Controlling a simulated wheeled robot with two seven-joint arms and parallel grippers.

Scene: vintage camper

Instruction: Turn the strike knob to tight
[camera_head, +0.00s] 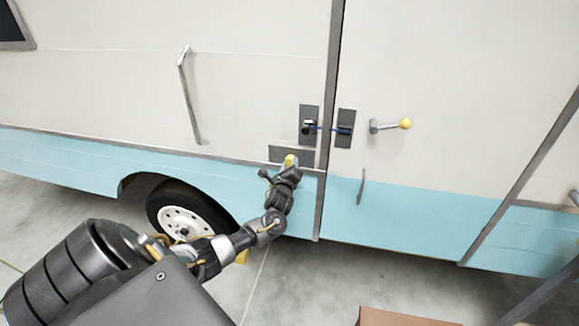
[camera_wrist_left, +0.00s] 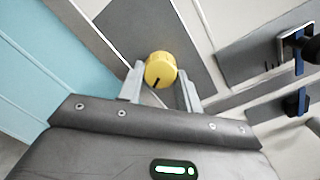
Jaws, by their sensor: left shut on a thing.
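The strike knob is a yellow round knob (camera_wrist_left: 160,68) with a dark pointer line, on a grey plate (camera_wrist_left: 140,30) of the camper wall. In the head view the yellow knob (camera_head: 290,160) shows at the lower plate (camera_head: 305,155), just left of the door seam. My left gripper (camera_wrist_left: 160,85) has its two fingers on either side of the knob and is shut on it. In the head view my left gripper (camera_head: 283,174) reaches up to the plate from below. The dark line points down and left in the wrist view. No tight marking is readable. My right gripper is not in view.
Above the knob are two dark latch plates (camera_head: 309,125) with a blue part across the seam. A lever with a yellow ball (camera_head: 405,123) is to the right. A long grab handle (camera_head: 188,95) is to the left. A brown box (camera_head: 400,317) stands at the bottom.

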